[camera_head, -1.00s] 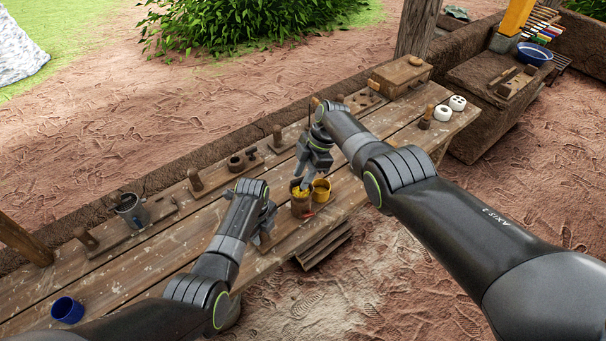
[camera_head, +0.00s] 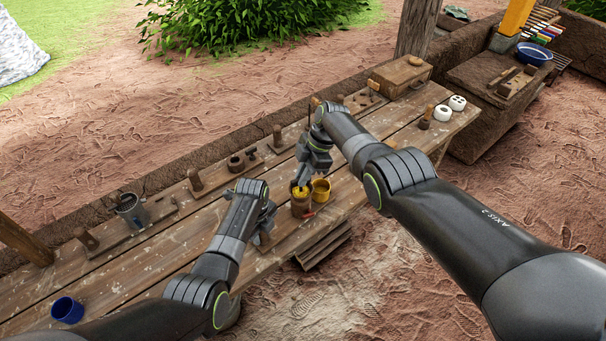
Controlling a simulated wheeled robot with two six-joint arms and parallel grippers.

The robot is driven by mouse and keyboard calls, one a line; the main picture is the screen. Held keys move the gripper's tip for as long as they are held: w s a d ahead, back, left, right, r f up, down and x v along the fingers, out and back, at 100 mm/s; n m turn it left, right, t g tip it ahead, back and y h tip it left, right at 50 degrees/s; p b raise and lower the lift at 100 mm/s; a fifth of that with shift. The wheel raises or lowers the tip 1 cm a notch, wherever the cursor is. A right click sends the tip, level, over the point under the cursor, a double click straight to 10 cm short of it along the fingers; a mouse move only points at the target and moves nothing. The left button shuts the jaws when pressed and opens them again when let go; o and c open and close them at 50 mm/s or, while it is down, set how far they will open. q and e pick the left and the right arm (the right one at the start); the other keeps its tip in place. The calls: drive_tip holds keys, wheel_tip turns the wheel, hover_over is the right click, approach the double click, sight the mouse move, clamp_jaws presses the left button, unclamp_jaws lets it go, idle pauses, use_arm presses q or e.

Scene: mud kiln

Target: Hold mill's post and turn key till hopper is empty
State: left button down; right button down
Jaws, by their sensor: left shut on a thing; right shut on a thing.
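The mill (camera_head: 301,207) is a small brown body near the front edge of the plank bench, with yellow stuff showing in its top. My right gripper (camera_head: 303,181) comes down over the mill's top and is shut on the key, which is mostly hidden between its fingers. My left gripper (camera_head: 266,226) is low at the bench front, left of the mill. It is shut on the post, a brown wooden piece (camera_head: 264,240) partly hidden by the gripper. How full the hopper is cannot be told at this size.
A yellow cup (camera_head: 321,190) stands close to the mill's right, with a small red thing (camera_head: 309,213) in front. A blue cup (camera_head: 67,310) stands at the bench's left end. Wooden stands line the back edge.

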drive_tip(key=shift+f+m, duration=0.1)
drive_tip(key=shift+m, duration=0.2)
drive_tip(key=m+t, duration=0.1)
drive_tip(key=m, duration=0.2)
drive_tip(key=m+t, duration=0.1)
drive_tip(key=m, duration=0.2)
drive_tip(key=shift+s+t, duration=0.2)
drive_tip(key=shift+t, duration=0.1)
drive_tip(key=m+t, duration=0.1)
drive_tip(key=m, duration=0.2)
drive_tip(key=m+t+h, duration=0.1)
drive_tip(key=m, duration=0.2)
drive_tip(key=shift+s+a+m, duration=0.1)
drive_tip(key=shift+s+m, duration=0.1)
drive_tip(key=shift+m, duration=0.1)
drive_tip(key=m+h, duration=0.1)
drive_tip(key=m, duration=0.2)
drive_tip(key=m+t+h, duration=0.1)
drive_tip(key=m, duration=0.2)
drive_tip(key=shift+a+h, duration=0.15)
drive_tip(key=shift+h, duration=0.15)
drive_tip(key=m+h, duration=0.1)
drive_tip(key=m, duration=0.2)
drive_tip(key=shift+m, duration=0.4)
drive_tip(key=shift+a+m+h, duration=0.1)
drive_tip(key=shift+m+h, duration=0.7)
drive_tip(key=shift+m, duration=0.8)
drive_tip(key=shift+m, duration=0.3)
